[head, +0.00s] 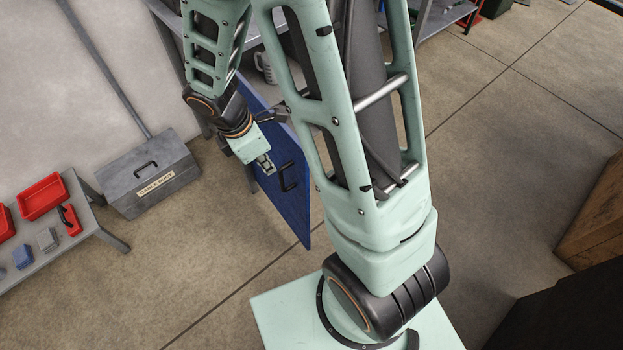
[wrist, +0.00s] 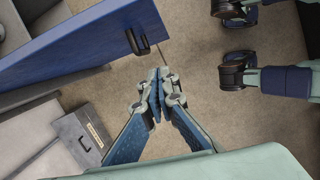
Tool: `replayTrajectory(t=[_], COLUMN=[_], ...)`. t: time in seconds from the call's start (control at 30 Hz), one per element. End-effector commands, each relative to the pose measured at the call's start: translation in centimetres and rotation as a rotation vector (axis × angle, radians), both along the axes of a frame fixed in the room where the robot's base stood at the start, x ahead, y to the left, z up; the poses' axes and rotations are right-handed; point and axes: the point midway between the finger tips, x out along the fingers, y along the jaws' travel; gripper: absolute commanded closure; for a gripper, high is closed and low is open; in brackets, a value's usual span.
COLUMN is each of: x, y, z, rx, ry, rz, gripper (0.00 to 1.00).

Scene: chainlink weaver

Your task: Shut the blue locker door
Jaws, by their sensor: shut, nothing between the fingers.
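The blue locker door (head: 298,222) stands open, jutting toward my base, with a black handle (head: 288,177) on its face. In the wrist view the door (wrist: 70,45) spans the upper left, with its handle (wrist: 137,41) close to my fingertips. My gripper (head: 267,169) is shut and empty, on the handle side of the door. In the wrist view my gripper (wrist: 160,76) points toward the door's edge, just below the handle. I cannot tell whether it touches the door. My arm hides part of the door and much of the locker behind it.
A grey toolbox (head: 150,183) stands on the floor left of the door; it also shows in the wrist view (wrist: 82,140). A grey bench (head: 95,228) holds red bins (head: 42,196). A wooden crate (head: 595,215) stands at the right. The floor around the door's lower end is clear.

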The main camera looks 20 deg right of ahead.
Motion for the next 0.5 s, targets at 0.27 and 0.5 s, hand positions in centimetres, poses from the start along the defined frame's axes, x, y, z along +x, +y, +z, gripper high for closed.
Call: replayTrajectory(t=[0.27,0.5], x=[-0.5,-0.4], y=[0.3,-0.6], z=[-1.5,-5.3], rx=[-0.017,-0.017], ry=[0.032,0.035], rz=[0.100,0.100], gripper=[1.00,1.00])
